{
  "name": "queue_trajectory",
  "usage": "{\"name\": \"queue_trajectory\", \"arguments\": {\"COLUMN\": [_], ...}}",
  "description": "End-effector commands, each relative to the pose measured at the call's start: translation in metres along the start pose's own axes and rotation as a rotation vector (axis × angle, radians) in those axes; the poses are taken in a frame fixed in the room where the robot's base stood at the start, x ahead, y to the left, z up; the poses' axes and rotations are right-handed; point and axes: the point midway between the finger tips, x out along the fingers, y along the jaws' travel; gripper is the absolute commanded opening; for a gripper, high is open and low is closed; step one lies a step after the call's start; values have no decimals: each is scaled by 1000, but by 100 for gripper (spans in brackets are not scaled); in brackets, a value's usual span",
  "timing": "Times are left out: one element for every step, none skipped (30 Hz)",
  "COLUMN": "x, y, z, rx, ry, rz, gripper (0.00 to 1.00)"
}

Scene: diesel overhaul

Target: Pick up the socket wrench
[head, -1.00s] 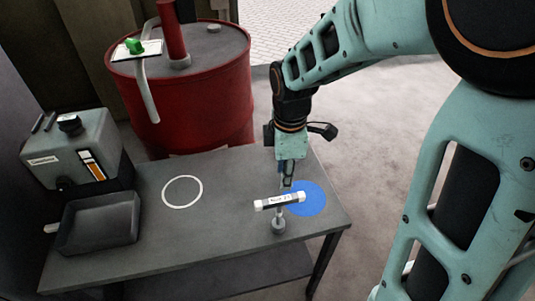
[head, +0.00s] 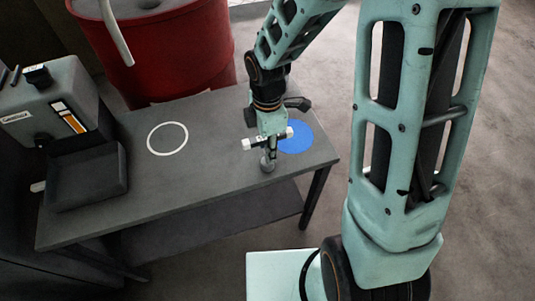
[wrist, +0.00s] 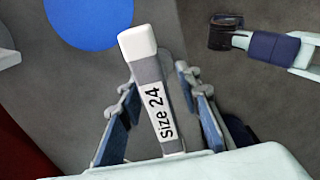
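The socket wrench stands upright on the grey table, a T shape with a white-ended crossbar (head: 249,144) and a round socket foot (head: 268,163). In the wrist view its crossbar (wrist: 158,100) reads "Size 24" and runs between my fingers. My gripper (head: 271,139) is directly over the wrench and hides the middle of the bar in the head view. In the wrist view my gripper (wrist: 160,88) is open, with the blue-padded fingers on either side of the bar and gaps visible on both sides.
A blue disc (head: 297,137) lies beside the wrench on the table (head: 205,155). A white ring (head: 167,139) marks the table further left. A dark tray (head: 88,178) and a grey machine (head: 50,105) stand at the left end. A red drum (head: 165,55) stands behind.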

Motion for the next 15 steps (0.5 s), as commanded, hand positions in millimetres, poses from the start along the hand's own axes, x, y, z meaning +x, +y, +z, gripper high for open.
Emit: {"name": "queue_trajectory", "arguments": {"x": [5,6,6,6,6,6,6,6,6,6,6,6,6,6,6], "y": [-1,-1,0,0,0,0,0,0,0,0,0,0,0,0,0], "z": [0,0,0,0,0,0,0,0,0,0,0,0,0,0,0], "rx": [-1,-1,-1,-1,0,0,0,0,0,0,0,0,0,0,0], "ry": [0,0,0,0,0,0,0,0,0,0,0,0,0,0,0], "rz": [-2,-2,-1,-1,0,0,0,0,0,0,0,0,0,0,0], "gripper": [31,31,31,31,31,31,31,31,30,27,23,19,16,12,8]}}
